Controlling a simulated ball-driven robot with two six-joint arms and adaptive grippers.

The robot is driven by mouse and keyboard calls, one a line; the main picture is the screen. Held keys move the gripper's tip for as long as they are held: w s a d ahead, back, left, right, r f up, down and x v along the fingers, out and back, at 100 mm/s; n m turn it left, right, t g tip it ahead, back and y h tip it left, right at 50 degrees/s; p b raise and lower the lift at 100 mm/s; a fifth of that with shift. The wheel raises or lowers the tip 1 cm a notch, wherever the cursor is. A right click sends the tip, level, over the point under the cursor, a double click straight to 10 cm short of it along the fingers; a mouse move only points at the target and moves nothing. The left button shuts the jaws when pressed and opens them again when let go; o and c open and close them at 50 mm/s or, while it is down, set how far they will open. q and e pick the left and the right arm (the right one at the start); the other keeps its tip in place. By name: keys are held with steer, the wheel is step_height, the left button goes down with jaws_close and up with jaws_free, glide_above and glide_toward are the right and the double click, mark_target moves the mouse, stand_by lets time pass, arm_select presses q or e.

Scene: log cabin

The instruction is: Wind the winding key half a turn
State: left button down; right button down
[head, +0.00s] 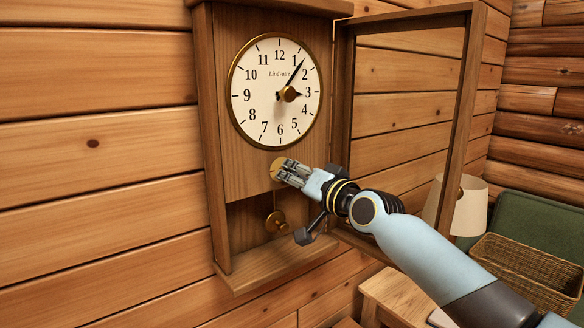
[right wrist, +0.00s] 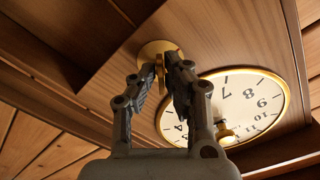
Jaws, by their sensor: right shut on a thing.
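A wooden wall clock (head: 225,165) hangs on the log wall with a white dial (head: 262,85). Below the dial, a round brass plate (head: 277,167) sits on its front panel; it also shows in the right wrist view (right wrist: 150,49). My right gripper (head: 284,171) reaches in from the lower right and is shut at this plate. In the right wrist view the fingers (right wrist: 164,76) close on the flat brass winding key (right wrist: 160,66), which is largely hidden between them. My left gripper is not in view.
The clock's framed door (head: 461,120) stands open to the right, beside my right arm. A brass pendulum bob (head: 276,221) hangs below the gripper. A lamp (head: 468,207), wicker basket (head: 520,268) and small wooden table (head: 398,296) are at the lower right.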

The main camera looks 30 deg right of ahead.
steer(key=m+p, duration=0.3)
steer(key=m, duration=0.5)
steer(key=shift+m, duration=0.3)
stand_by(0.5)
steer(key=c, duration=1.5)
jaws_free()
steer(key=s, duration=0.4)
steer(key=s+d, duration=0.1)
steer(key=s, duration=0.7)
steer(key=shift+d, duration=0.3)
